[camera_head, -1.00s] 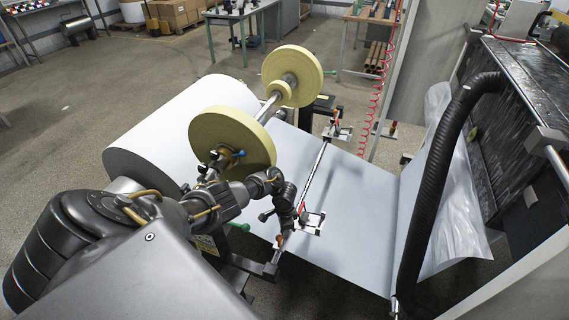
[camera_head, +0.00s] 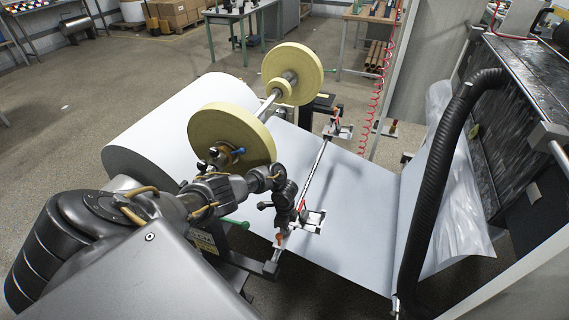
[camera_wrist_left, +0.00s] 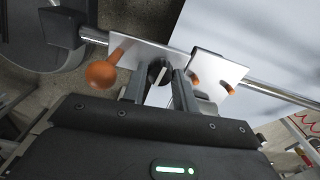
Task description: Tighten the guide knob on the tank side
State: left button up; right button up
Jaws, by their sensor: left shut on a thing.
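The near guide bracket (camera_head: 314,222) is a bright metal plate on the steel guide bar (camera_head: 318,171) across the paper web. In the left wrist view the bracket plate (camera_wrist_left: 216,70) spans the top. A dark knob (camera_wrist_left: 157,71) sits between the fingers of my left gripper (camera_wrist_left: 160,88), which is shut on it. In the head view my left gripper (camera_head: 288,226) is at the near end of the bar, by the bracket, and the arm hides the knob there. An orange ball-ended handle (camera_wrist_left: 103,73) stands just left of the fingers. My right gripper is not in view.
A far guide bracket (camera_head: 338,131) sits on the same bar. The white paper roll (camera_head: 150,139) and two yellow discs (camera_head: 228,137) on a shaft are left of the bar. A thick black hose (camera_head: 436,170) and a dark tank (camera_head: 518,110) stand at the right.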

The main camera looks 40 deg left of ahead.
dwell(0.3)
pick_arm(q)
jog(key=o, duration=1)
jog(key=shift+c, duration=0.2)
notch_tip(320, 180, up, 11)
jog(key=p, duration=0.2)
jog(key=shift+f, duration=0.1)
